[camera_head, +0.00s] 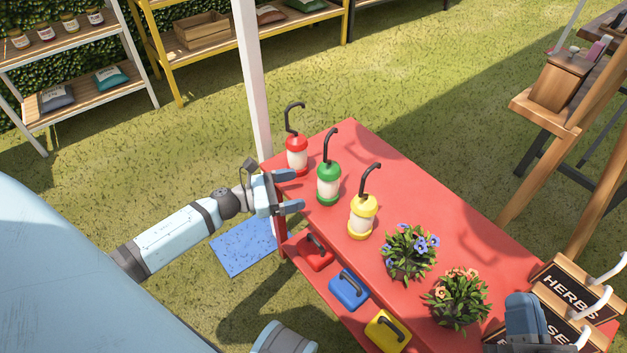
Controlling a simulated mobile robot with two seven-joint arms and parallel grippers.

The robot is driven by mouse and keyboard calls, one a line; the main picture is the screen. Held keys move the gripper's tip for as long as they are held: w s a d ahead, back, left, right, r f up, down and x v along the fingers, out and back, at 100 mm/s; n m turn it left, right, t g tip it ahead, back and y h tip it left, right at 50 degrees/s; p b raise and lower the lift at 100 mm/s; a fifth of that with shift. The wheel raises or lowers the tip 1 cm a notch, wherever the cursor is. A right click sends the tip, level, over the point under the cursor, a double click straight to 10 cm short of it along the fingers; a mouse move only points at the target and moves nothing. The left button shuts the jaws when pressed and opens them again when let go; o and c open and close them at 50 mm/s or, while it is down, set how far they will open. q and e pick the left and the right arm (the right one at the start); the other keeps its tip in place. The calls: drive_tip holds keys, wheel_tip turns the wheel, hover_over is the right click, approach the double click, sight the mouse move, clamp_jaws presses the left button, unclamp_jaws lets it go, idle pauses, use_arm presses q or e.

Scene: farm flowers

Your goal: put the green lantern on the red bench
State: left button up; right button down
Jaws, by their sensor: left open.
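The green lantern (328,185) stands upright on the red bench (455,232), its black hook pointing up. It is between a red lantern (297,153) and a yellow lantern (362,218), which also stand on the top. My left gripper (297,191) is at the bench's left edge, just left of the green lantern. Its two fingers are apart with nothing between them, pointing toward the lantern. A blue-grey part at the lower right looks like my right gripper (527,320); its fingertips are not clear.
Two flower pots (408,252) (456,300) stand on the bench's right part, near wooden signs (565,290). A lower shelf holds red, blue and yellow handled items (349,288). A white post (252,80) rises behind the left corner. The back middle of the top is clear.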

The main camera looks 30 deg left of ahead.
use_arm(q)
drive_tip(key=s+d+r+m+t+y, duration=0.1)
drive_tip(key=s+d+r+m+t, duration=0.1)
drive_tip(key=s+d+r+m, duration=0.4)
drive_tip(key=s+d+r+m+t+y, duration=0.1)
drive_tip(key=s+d+r+m, duration=0.6)
drive_tip(key=d+r+m, duration=0.7)
drive_tip(key=d+m+t, duration=0.1)
drive_tip(key=d+m, duration=0.1)
drive_tip(key=m, duration=0.7)
drive_tip(key=shift+s+d+r+m+t+y, duration=0.15)
drive_tip(key=shift+d+r+m+t+y, duration=0.05)
drive_tip(key=shift+r+m+t+y, duration=0.2)
use_arm(e)
drive_tip(key=shift+r, duration=0.35)
